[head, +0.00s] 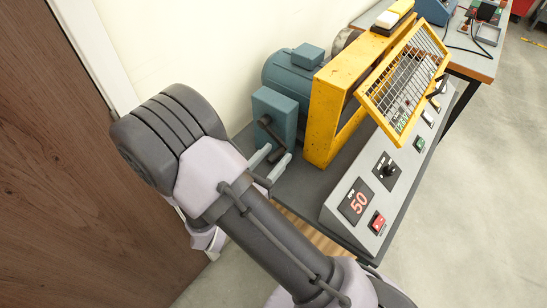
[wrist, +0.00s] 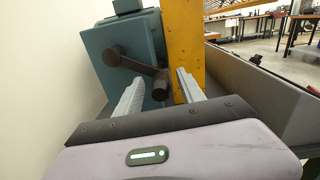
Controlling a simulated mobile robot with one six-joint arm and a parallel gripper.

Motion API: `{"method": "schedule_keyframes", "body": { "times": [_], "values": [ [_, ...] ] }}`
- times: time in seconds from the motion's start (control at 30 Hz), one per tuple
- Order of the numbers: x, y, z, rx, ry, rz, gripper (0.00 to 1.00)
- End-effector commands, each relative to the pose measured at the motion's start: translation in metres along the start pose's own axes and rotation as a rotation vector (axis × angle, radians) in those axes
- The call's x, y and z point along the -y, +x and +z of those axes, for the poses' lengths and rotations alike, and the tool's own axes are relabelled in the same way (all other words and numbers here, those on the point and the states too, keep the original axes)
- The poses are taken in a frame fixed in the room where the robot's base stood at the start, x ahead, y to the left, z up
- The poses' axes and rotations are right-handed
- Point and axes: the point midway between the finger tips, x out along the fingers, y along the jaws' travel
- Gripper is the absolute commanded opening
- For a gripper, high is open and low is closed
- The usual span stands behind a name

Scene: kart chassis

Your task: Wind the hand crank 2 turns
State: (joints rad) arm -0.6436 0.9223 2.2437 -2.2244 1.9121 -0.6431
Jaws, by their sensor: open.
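The hand crank (head: 270,132) is a dark arm with a round hub on the face of a blue-grey box (head: 268,108). In the wrist view the crank arm (wrist: 138,66) slants down to the right from its hub to a dark knob-like handle (wrist: 160,84). My gripper (head: 272,168) is open in front of the box. In the wrist view its two pale fingers (wrist: 157,95) point at the crank, with the handle between them in the picture. I cannot tell whether either finger touches the handle.
A yellow guard frame (head: 332,110) with an open mesh door (head: 403,82) stands just right of the crank. A wall and brown door (head: 55,150) are on the left.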

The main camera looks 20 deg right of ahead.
Motion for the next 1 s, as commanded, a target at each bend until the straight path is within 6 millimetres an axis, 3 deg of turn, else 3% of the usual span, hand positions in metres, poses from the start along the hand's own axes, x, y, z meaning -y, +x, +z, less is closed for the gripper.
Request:
{"method": "schedule_keyframes", "body": {
  "times": [0.13, 0.3, 0.37, 1.0],
  "values": [
    [0.0000, -0.0003, 0.0002, 0.000, 0.000, 0.000, 0.42],
    [0.0000, -0.0004, 0.0001, 0.000, 0.000, -0.001, 0.09],
    [0.0001, -0.0004, 0.0001, 0.000, 0.000, -0.001, 0.00],
    [0.0003, -0.0006, -0.0003, 0.000, -0.001, -0.001, 0.00]
  ]
}}
